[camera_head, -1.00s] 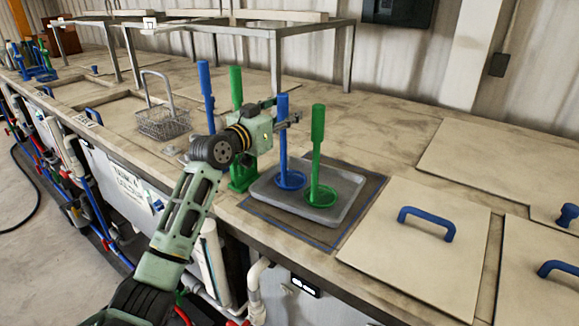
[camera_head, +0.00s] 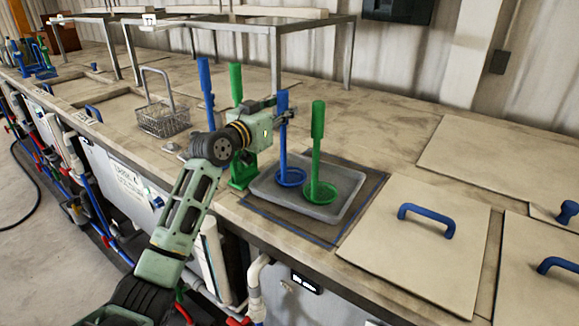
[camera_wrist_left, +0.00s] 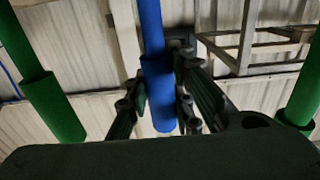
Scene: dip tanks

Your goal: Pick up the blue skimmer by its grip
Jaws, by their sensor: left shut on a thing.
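The blue skimmer (camera_head: 283,162) stands upright, its ring low in the grey tray (camera_head: 322,214). A green skimmer (camera_head: 317,150) stands beside it, to the right, in the same tray. My left gripper (camera_head: 284,117) is shut on the blue skimmer's grip, near its top. In the left wrist view the blue grip (camera_wrist_left: 157,85) is between the fingers of the left gripper (camera_wrist_left: 160,105). Part of the grip is hidden behind the fingers in the head view. My right gripper is not in view.
Another blue tool (camera_head: 205,85) and green tool (camera_head: 236,82) stand upright just left of the gripper. A wire basket (camera_head: 163,121) sits further left. Lids with blue handles (camera_head: 425,219) lie to the right. A metal rack (camera_head: 315,28) stands behind.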

